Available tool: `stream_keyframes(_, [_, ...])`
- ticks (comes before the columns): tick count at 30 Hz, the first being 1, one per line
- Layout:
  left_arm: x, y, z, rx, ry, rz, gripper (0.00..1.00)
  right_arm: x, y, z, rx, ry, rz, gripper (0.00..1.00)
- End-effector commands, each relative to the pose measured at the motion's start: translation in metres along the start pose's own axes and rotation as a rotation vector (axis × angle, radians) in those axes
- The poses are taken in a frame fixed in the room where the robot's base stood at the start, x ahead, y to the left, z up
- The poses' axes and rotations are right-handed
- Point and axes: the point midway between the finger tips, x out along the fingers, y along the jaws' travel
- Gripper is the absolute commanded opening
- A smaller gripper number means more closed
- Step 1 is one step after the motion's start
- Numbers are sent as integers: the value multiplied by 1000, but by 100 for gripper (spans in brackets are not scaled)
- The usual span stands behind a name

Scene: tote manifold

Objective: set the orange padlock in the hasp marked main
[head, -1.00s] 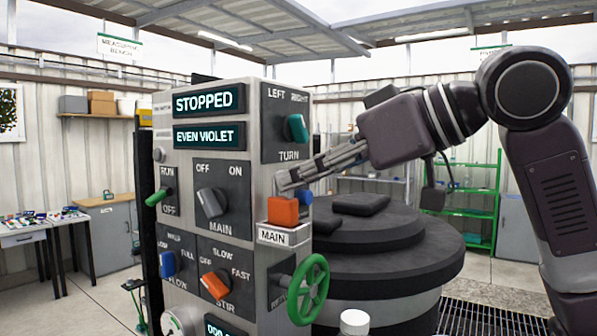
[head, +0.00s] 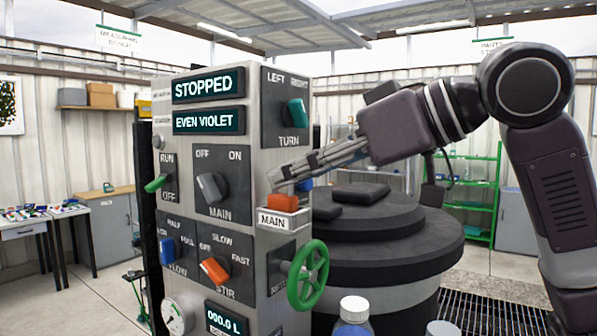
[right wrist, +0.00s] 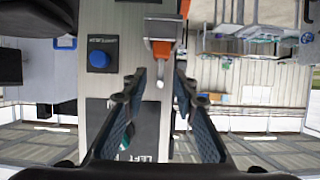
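The orange padlock (head: 283,201) sits in the pale holder marked MAIN (head: 291,219) on the panel's right edge, its lower part hidden by the holder's front. In the right wrist view the padlock (right wrist: 162,48) shows its pale shackle pointing towards me. My right gripper (head: 276,181) is just above the padlock. In the right wrist view its fingers (right wrist: 160,88) stand apart on either side of the shackle, with a visible gap on both sides. Whether the shackle passes through anything cannot be told. My left gripper is not in view.
A blue button (right wrist: 98,60) is close beside the padlock. The turn knob (head: 297,112) is above and a green handwheel (head: 308,274) below. A dark stepped round platform (head: 385,230) stands right of the panel. A white-capped bottle (head: 354,310) is at the front.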

Motion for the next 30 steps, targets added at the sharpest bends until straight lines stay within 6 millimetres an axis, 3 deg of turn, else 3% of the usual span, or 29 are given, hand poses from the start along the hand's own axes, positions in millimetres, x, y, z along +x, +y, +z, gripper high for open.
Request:
stream_keyframes(5, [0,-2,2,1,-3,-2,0,-11,1,-1,0,2,2,26])
stream_keyframes(19, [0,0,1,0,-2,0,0,-102,1,-1,1,3,2,26])
stream_keyframes(24, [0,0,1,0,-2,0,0,-117,0,0,0,1,1,26])
stream_keyframes(30, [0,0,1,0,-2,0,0,-120,0,0,0,1,0,26])
